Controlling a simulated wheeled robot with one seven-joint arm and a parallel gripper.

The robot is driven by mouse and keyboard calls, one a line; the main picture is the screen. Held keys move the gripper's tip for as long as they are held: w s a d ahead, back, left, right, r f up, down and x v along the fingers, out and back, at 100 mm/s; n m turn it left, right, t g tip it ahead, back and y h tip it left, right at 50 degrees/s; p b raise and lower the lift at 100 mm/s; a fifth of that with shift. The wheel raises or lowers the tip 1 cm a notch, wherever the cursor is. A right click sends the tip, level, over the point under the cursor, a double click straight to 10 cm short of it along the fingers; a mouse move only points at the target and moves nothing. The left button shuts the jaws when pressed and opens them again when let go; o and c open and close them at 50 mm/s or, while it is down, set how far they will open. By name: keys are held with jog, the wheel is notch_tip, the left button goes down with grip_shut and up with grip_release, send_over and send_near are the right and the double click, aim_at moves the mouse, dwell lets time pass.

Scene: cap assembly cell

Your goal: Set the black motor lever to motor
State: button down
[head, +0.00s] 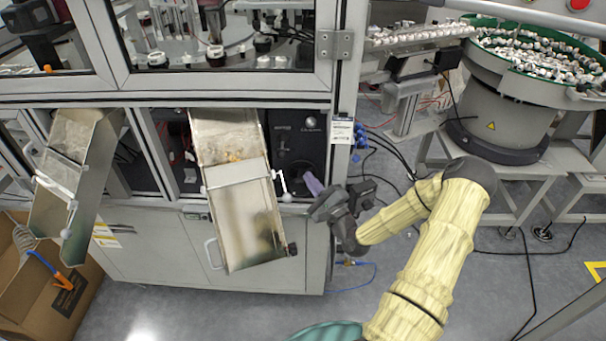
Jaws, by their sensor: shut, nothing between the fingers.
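A black control panel (312,150) is set in the machine front, right of the middle metal chute. It has small pale lettering, a light round knob (311,122) at its upper right and a dark round part lower down. The black motor lever cannot be told apart from the dark panel, so its setting is unclear. My gripper (311,180), with purple fingertips, is just in front of the panel's lower right part, pointing up and left. It is shut and empty. Whether it touches anything cannot be told.
The middle metal chute (246,225) slopes out left of my gripper, with a white handle (284,186) on its right side. A machine frame post (345,100) stands right of the panel. Cables hang beyond it. A bowl feeder (500,115) stands at the right.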

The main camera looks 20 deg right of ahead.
jog(key=v, duration=0.6)
jog(key=shift+s+r+b, duration=0.2)
jog(key=shift+s+b, duration=0.15)
jog(key=shift+b, duration=0.05)
